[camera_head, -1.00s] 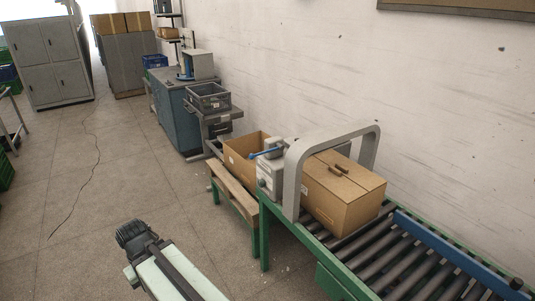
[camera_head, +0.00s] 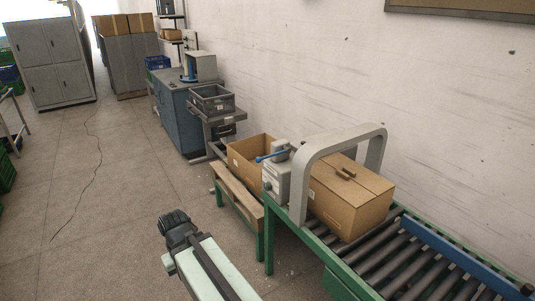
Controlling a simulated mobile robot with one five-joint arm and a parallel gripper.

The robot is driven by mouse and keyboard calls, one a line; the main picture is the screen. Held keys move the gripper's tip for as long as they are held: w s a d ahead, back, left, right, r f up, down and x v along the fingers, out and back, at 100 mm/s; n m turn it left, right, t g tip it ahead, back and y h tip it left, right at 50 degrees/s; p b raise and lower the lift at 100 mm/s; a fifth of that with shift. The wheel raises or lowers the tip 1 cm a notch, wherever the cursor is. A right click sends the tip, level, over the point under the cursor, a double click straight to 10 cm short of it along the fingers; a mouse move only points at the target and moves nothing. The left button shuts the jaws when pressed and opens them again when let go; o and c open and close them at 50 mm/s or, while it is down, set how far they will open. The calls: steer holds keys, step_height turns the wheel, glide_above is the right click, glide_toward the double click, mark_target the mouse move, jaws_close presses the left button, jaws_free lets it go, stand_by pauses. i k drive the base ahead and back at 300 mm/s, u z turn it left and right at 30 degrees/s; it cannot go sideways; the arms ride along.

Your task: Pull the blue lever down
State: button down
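The blue lever (camera_head: 271,156) is a short blue handle on a grey machine box (camera_head: 277,178) beside the grey arch. It lies nearly level, its free end pointing left and slightly down. My pale green arm (camera_head: 215,268) shows at the bottom, with a dark ribbed part at its far end. That part is left of and nearer than the lever, well apart from it. No gripper fingers can be made out.
The grey arch (camera_head: 338,140) spans a green-framed roller conveyor (camera_head: 400,262) with a closed cardboard box (camera_head: 352,200) on it. An open carton (camera_head: 243,160) stands on a wooden bench (camera_head: 236,193) behind the machine box.

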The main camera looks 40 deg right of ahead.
mark_target(286, 149)
steer(key=z, duration=0.05)
steer(key=i, duration=1)
